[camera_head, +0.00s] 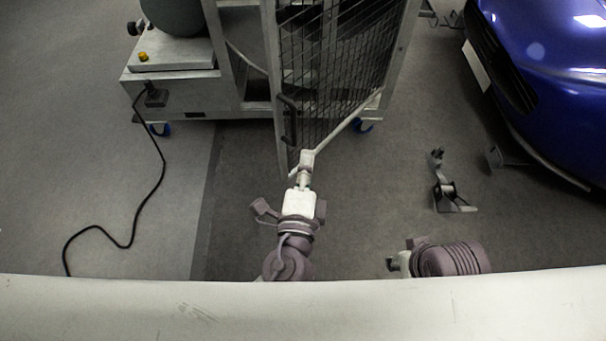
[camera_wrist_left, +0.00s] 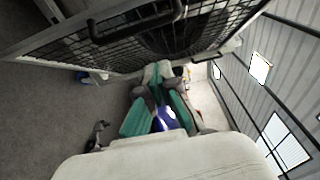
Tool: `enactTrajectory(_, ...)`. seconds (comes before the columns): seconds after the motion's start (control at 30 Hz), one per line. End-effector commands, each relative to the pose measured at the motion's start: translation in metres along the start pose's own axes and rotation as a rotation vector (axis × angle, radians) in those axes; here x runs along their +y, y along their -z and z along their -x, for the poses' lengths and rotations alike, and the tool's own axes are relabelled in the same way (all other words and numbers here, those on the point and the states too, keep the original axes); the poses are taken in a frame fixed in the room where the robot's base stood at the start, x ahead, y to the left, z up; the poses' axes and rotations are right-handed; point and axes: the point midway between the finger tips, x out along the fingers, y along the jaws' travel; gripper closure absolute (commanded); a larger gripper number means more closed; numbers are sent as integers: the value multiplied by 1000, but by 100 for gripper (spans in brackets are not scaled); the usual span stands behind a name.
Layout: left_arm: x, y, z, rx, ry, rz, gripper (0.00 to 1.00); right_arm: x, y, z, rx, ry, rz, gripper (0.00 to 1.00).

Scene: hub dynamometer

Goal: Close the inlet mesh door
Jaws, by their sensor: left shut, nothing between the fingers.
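The inlet mesh door (camera_head: 345,75) has a dark wire grid in a pale metal frame. In the head view it stands open, swung out from the machine towards me. Its dark handle (camera_head: 290,118) is on the near, free edge; the handle also shows at the top of the left wrist view (camera_wrist_left: 136,22). My left gripper (camera_head: 305,163) is shut and empty at the door's lower near corner. In the wrist view its fingers (camera_wrist_left: 158,75) lie close to the door's edge rail; I cannot tell if they touch. My right gripper is not seen; only part of that arm shows.
The wheeled metal machine frame (camera_head: 255,105) stands behind the door. A black cable (camera_head: 160,180) lies on the floor at left. A blue car (camera_head: 550,75) is at right, with a small floor stand (camera_head: 443,190) before it. Floor around my left arm is clear.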

Motion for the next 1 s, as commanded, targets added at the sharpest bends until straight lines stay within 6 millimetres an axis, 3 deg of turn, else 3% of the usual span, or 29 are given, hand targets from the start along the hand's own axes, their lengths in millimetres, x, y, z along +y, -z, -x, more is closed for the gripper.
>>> enactTrajectory(0.2,-1,0,-48,0,3,1,100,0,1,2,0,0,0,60)
enactTrajectory(0.4,0,-21,-66,1,0,-2,100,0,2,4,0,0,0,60)
enactTrajectory(1.0,1,-31,-74,5,-2,-1,100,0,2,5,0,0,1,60)
